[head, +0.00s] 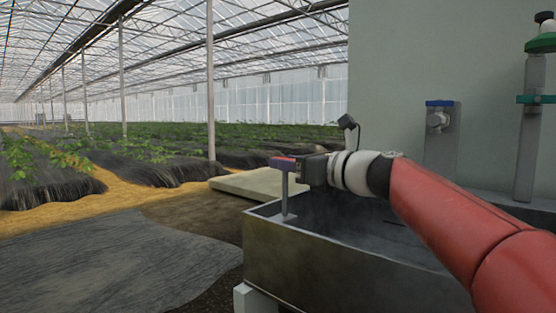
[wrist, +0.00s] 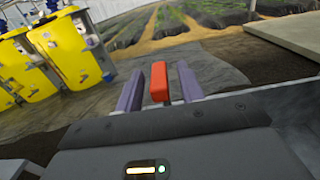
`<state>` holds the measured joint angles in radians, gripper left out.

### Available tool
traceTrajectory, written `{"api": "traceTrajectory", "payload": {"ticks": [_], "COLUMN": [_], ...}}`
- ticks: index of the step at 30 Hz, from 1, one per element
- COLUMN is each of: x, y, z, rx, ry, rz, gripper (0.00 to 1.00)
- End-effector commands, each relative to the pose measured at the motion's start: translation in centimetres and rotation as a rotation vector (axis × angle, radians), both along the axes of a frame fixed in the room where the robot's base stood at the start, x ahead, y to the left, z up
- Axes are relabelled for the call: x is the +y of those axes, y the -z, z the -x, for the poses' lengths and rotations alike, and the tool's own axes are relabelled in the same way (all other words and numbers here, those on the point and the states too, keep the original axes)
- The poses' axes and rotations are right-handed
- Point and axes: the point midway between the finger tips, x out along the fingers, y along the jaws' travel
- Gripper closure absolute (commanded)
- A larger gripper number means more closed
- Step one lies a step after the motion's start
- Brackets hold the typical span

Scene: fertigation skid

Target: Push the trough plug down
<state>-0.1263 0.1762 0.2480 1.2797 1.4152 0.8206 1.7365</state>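The trough plug shows in the head view as a thin grey upright stem (head: 285,196) near the left end of the metal trough (head: 330,268). Its red handle (wrist: 160,84) stands between my two purple fingers in the wrist view. My gripper (head: 284,164) is at the top of the stem, roughly level, above the trough rim. Its fingers (wrist: 159,72) are apart, with a visible gap on each side of the red handle. The near finger covers part of the handle in the head view. The plug's lower end is too small to make out clearly.
A grey wall stands behind the trough, with a blue-topped fitting (head: 440,118) and a green fitting (head: 530,100). A pale slab (head: 262,186) lies beyond the trough. Ground left of the trough is clear.

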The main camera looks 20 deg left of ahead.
Motion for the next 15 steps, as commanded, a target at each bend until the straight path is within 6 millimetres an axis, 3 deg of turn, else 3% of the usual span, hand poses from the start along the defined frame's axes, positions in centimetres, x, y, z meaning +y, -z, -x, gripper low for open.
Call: {"api": "traceTrajectory", "payload": {"ticks": [6,15], "x": [2.4,2.8], "y": [0.0,0.0], "z": [-1.0,-1.2], "rx": [-0.001,-0.001], "ry": [-0.001,0.001], "rz": [0.0,0.0], "gripper": [0.62,0.62]}}
